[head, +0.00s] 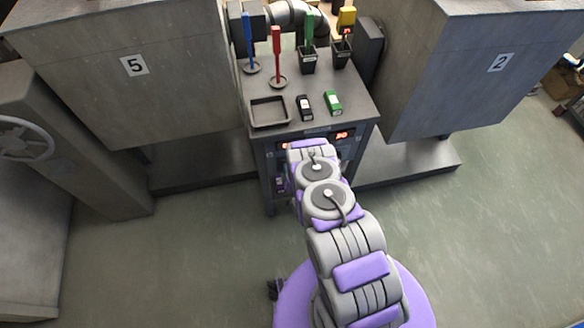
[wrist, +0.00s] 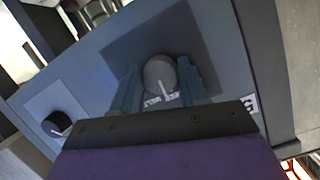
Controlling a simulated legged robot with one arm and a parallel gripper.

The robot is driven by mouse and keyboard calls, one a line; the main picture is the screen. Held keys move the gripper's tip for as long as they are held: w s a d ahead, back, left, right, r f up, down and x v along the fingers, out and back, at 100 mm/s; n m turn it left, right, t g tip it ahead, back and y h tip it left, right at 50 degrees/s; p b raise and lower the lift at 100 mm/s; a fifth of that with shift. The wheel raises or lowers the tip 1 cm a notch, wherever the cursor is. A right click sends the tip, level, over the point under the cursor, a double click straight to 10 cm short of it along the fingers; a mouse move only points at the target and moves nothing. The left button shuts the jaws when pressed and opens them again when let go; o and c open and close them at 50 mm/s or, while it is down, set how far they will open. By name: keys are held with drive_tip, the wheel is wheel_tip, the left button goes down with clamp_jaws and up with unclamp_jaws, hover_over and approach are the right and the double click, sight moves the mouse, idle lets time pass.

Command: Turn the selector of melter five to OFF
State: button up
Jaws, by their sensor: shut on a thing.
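A dark round selector knob (wrist: 158,72) with a white pointer line sits on a dark square plate in the wrist view. A label reading 5 (wrist: 250,103) is to its right. My gripper (wrist: 157,80) has one finger on each side of this knob and is shut on it. The pointer is toward the bottom of the picture, near small white lettering that I cannot read surely. In the head view, melter five (head: 135,66) is the large grey body at the left. My arm hides the gripper and the knob there.
A second knob (wrist: 57,124) sits left on the same panel. Melter two (head: 470,70) is at the right. The floor is clear.

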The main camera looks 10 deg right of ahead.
drive_tip(key=shift+s+a+f+n+t+h, duration=0.1)
drive_tip(key=shift+n+h, duration=0.55)
drive_tip(key=shift+n, duration=0.6)
drive_tip(key=shift+d+f+n+t+h, duration=0.1)
drive_tip(key=shift+n+h, duration=0.5)
drive_tip(key=shift+n, duration=0.7)
drive_tip(key=shift+s+a+f+n+t+h, duration=0.1)
drive_tip(key=shift+n+h, duration=0.55)
drive_tip(key=shift+n, duration=0.6)
drive_tip(key=shift+w, duration=0.1)
drive_tip(key=o, duration=0.8)
drive_tip(key=shift+r, duration=0.1)
drive_tip(key=shift+c, duration=0.2)
drive_tip(key=b+v, duration=0.1)
drive_tip(key=v, duration=1.6)
drive_tip(key=shift+a, duration=0.25)
